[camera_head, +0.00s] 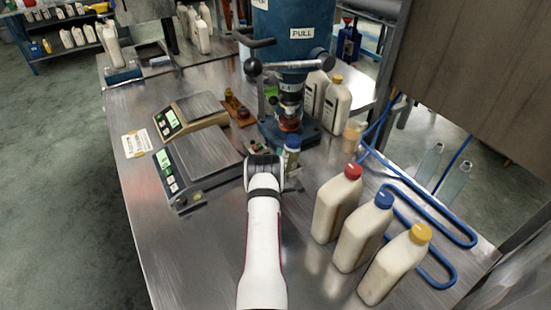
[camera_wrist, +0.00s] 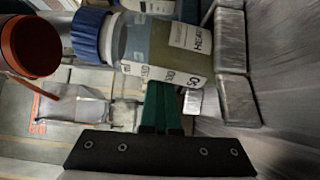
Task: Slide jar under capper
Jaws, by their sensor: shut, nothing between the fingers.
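The jar (camera_head: 291,153) has a blue cap and stands at the front of the blue capper (camera_head: 283,62), close to its base. In the wrist view the jar (camera_wrist: 160,50) shows large, with a white label and an amber-green body. My gripper (camera_head: 266,157) is just left of the jar in the head view. Its green fingers (camera_wrist: 163,95) are shut and empty, with their tips up against or just short of the jar's side; I cannot tell if they touch. The capper's orange-red head (camera_wrist: 30,46) shows left of the jar's cap in the wrist view.
Two scales (camera_head: 197,160) (camera_head: 190,114) stand left of my gripper. Bottles with red (camera_head: 337,207), blue (camera_head: 362,232) and yellow (camera_head: 394,268) caps stand at the right front. Blue tubing (camera_head: 440,215) lies beyond them. White bottles (camera_head: 335,106) stand behind the capper at right.

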